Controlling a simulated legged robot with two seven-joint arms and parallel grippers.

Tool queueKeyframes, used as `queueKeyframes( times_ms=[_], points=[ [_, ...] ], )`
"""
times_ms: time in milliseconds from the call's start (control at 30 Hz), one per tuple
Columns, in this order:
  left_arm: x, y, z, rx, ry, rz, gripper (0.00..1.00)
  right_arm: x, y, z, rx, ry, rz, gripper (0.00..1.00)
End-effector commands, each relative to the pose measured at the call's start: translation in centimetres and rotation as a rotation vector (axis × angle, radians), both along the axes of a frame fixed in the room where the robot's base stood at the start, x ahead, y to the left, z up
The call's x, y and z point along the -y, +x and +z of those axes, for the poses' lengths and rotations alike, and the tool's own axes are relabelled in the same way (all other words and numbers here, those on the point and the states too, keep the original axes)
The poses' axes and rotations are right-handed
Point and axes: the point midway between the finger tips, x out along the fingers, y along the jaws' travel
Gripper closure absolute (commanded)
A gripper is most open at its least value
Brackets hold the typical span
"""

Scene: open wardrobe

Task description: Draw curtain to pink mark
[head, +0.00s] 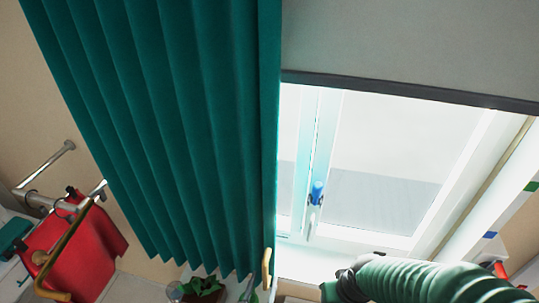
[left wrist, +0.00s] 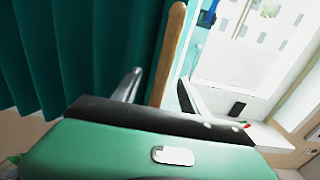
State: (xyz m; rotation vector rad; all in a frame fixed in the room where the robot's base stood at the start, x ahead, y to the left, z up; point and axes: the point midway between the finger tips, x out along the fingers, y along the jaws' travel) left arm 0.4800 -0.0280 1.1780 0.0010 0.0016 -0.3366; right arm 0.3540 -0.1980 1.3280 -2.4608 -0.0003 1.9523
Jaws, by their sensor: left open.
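The green pleated curtain (head: 165,120) hangs over the left half of the head view and at the left of the left wrist view (left wrist: 75,50). A wooden pull rod (left wrist: 168,55) runs along its right edge; its lower end (head: 267,268) shows in the head view. My left gripper (left wrist: 157,90) is open, one finger on each side of the rod in the picture; contact cannot be told. No clearly pink mark is seen; a small red patch (head: 500,269) shows at lower right. My right gripper is not seen.
A bright window with a blue handle (head: 317,192) is right of the curtain, under a grey blind (head: 410,45). Green (head: 531,187) and blue (head: 490,234) marks sit on the right frame. A red cloth (head: 70,240) hangs by metal rails at left. A plant (head: 203,288) stands below.

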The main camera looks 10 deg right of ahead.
Motion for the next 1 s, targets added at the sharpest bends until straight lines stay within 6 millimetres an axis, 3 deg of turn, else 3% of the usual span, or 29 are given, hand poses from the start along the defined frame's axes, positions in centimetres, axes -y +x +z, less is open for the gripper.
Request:
queueKeyframes(
  times_ms=[500,1000],
  points=[
    [-2.0,-5.7,0.0,-0.001,-0.001,0.0,0.49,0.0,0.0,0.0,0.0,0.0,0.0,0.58],
    [-2.0,-6.0,0.0,0.011,0.0,-0.013,0.49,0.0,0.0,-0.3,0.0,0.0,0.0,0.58]
  ],
)
